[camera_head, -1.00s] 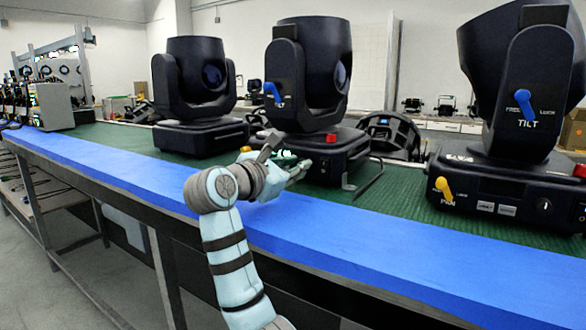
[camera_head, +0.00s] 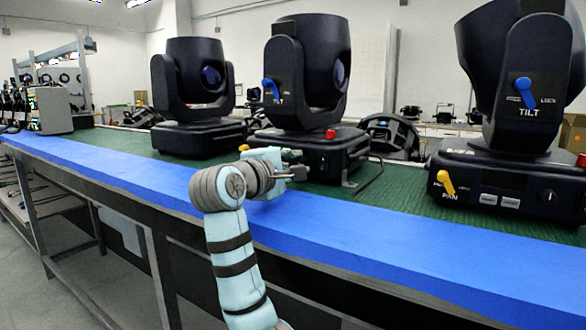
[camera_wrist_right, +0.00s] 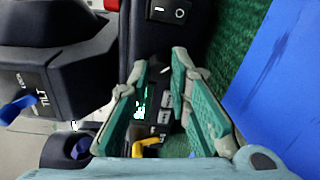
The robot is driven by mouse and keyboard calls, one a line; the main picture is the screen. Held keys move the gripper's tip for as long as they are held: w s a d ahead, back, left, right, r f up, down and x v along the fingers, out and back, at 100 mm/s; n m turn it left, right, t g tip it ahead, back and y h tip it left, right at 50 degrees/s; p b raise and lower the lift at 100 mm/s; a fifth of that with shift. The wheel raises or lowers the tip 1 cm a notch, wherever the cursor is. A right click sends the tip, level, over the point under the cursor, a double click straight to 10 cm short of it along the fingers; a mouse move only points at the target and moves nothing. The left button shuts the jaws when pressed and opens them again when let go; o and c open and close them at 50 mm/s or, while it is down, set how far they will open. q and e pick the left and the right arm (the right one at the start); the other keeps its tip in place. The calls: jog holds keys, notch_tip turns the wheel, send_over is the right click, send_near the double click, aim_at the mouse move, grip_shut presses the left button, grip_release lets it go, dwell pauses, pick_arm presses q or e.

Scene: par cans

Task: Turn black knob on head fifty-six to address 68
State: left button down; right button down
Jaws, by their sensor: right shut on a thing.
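The middle moving head (camera_head: 313,75) stands on the bench, with a blue tilt lever (camera_head: 270,88) and a red part (camera_head: 330,134) on its base. Its number is not readable. My right gripper (camera_head: 303,173) is at the front panel of this base. In the right wrist view, the gripper (camera_wrist_right: 162,62) has its two green-padded fingers closed around the small black knob (camera_wrist_right: 165,70), which has a white mark. The lit green display (camera_wrist_right: 148,100), whose digits I cannot read, grey buttons (camera_wrist_right: 165,108) and yellow pan lever (camera_wrist_right: 147,146) show between the fingers. My left gripper is out of view.
A rocker switch (camera_wrist_right: 171,11) lies beyond the fingertips in the right wrist view. Other moving heads stand at left (camera_head: 197,85) and right (camera_head: 520,80). The green mat (camera_head: 400,195) and blue bench edge (camera_head: 400,245) are clear in front.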

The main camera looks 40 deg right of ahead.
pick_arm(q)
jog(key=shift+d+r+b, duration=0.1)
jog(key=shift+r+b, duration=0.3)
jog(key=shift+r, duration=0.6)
pick_arm(e)
jog(key=shift+f+m, duration=0.1)
jog(key=shift+m, duration=1)
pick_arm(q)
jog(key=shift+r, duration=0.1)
pick_arm(e)
jog(key=c, duration=1.5)
grip_release()
jog(key=shift+o, duration=0.2)
jog(key=v, duration=1.2)
